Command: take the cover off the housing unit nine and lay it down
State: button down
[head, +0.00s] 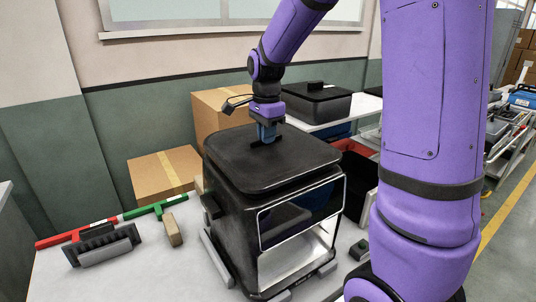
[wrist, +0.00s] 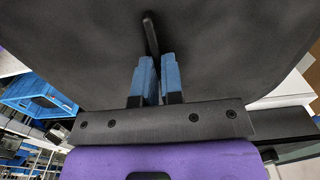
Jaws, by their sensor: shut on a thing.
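The housing unit (head: 225,225) is a black box with an open, light-lined front, standing on a light table. Its black cover (head: 240,165) is on top; a narrow dark gap shows below its front edge, and I cannot tell whether it is lifted clear. My gripper (head: 267,131) points down over the middle of the cover, shut on its handle. In the wrist view the blue fingers (wrist: 158,75) are close together at the dark bar handle (wrist: 151,35), with the cover's surface (wrist: 80,45) filling the background. The part of the handle between the fingers is hidden.
A similar black lidded box (head: 318,105) stands on a white table behind right. Cardboard boxes (head: 160,175) stand along the wall.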

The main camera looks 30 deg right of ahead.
jog(key=shift+r, duration=1.7)
